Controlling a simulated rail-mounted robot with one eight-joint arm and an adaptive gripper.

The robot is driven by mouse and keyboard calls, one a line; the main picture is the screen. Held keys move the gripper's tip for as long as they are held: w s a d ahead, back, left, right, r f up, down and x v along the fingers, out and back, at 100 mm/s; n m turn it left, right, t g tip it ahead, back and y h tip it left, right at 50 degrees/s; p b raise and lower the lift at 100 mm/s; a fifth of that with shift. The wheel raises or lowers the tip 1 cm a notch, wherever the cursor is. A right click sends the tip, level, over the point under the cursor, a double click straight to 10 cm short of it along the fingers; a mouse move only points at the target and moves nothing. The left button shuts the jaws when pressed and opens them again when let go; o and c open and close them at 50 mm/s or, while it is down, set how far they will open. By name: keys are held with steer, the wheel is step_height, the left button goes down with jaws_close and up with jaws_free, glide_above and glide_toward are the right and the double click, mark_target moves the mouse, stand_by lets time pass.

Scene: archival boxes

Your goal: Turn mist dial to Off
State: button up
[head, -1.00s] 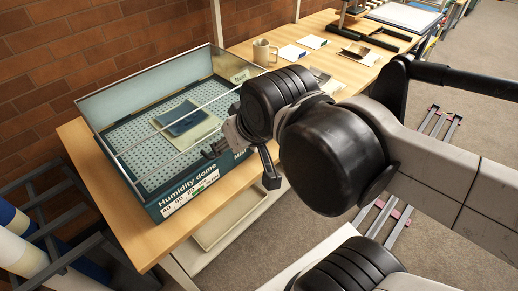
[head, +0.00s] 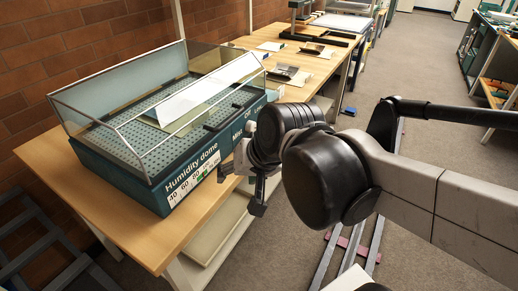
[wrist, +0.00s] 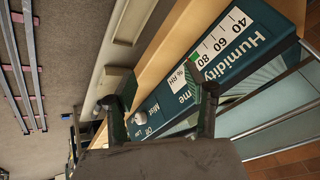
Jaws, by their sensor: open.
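The humidity dome (head: 150,165) is a teal box with a clear glass top, standing on the wooden table. Its front carries a humidity scale and the word Mist; the dial is hidden in the head view. In the wrist view, the small pale mist dial (wrist: 140,117) sits on the teal front (wrist: 225,75), near the Off and Low lettering. I cannot tell where it points. My gripper (head: 240,189) is open and empty in front of the right part of the dome. In the wrist view, the dial appears between the spread fingers of my gripper (wrist: 162,100), nearer the left one.
The wooden table (head: 125,225) extends back along the brick wall, with cards and small dark items (head: 285,73) beyond the dome. A pale tray (head: 215,230) lies on a shelf below. A dark metal rack (head: 50,245) stands at left.

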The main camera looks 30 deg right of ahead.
steer(key=w+d+f+m+y, duration=0.1)
steer(key=m, duration=0.1)
steer(key=w+d+f+m+b, duration=0.1)
steer(key=w+f+m, duration=0.1)
steer(key=m, duration=0.1)
steer(key=w+d+f+m+y, duration=0.1)
steer(key=w+f+m, duration=0.1)
steer(key=shift+w+y+b, duration=0.1)
steer(key=shift+y+b, duration=0.2)
steer(key=m+t+y, duration=0.5)
steer(key=m+t, duration=0.4)
steer(key=m, duration=1)
glide_toward(254, 127)
steer(key=b+x, duration=0.2)
steer(key=x, duration=0.7)
steer(key=shift+w+a+f, duration=0.1)
steer(key=shift+w, duration=0.15)
steer(key=c, duration=1.1)
steer(key=shift+c, duration=0.2)
